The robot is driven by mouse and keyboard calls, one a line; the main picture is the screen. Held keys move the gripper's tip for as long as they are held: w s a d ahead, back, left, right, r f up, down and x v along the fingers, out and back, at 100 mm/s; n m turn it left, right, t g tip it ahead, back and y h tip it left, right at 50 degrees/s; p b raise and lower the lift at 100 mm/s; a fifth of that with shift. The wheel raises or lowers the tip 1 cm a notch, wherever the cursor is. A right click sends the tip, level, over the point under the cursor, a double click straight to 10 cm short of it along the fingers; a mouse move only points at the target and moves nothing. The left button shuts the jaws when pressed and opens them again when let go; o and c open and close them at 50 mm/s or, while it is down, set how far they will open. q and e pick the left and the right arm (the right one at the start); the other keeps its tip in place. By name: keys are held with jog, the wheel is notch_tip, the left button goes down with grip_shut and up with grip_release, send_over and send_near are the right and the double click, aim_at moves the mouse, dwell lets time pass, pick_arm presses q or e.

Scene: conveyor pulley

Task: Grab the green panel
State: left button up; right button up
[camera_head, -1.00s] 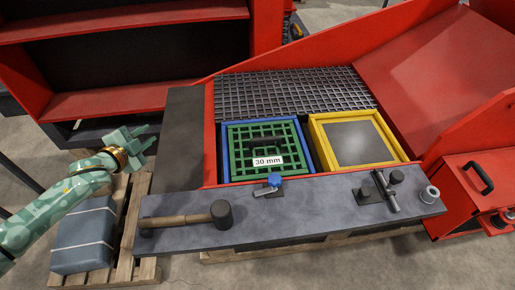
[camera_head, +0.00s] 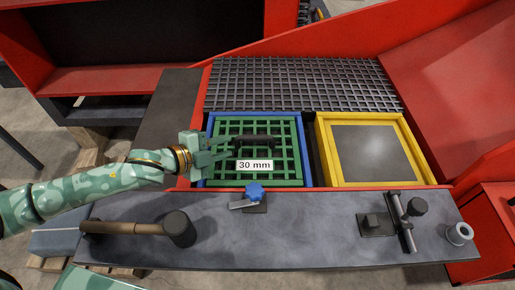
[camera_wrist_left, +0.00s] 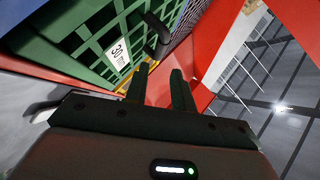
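The green panel (camera_head: 285,172) is a square grid with a black handle (camera_head: 250,141) and a white "30 mm" label (camera_head: 255,165). It sits inside a blue frame (camera_head: 304,150) in the red machine. My left gripper (camera_head: 222,151) is over the left edge of the panel, left of the handle. In the left wrist view the two fingers (camera_wrist_left: 159,80) are apart with nothing between them. That view also shows the panel (camera_wrist_left: 85,48) at upper left and the handle (camera_wrist_left: 157,30) beyond the fingertips. My right gripper is not in view.
A yellow frame (camera_head: 424,160) with a grey plate (camera_head: 370,150) is right of the blue one. A dark mesh (camera_head: 300,83) lies behind.

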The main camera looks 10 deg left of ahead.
aim_at(250, 138)
pick_arm(q)
jog(key=b+x, duration=0.1)
jog(key=x, duration=0.5)
jog(key=shift+a, duration=0.1)
jog(key=shift+w+d+f, duration=0.2)
jog(key=shift+w+d, duration=0.1)
jog(key=shift+w, duration=0.05)
jog(key=b+x, duration=0.2)
jog(key=x, duration=0.2)
jog(key=shift+w+d+f, duration=0.15)
jog(key=shift+w+d, duration=0.05)
jog(key=shift+w, duration=0.1)
grip_shut()
jog(key=shift+s, duration=0.1)
dwell(0.3)
jog(key=shift+r, duration=0.3)
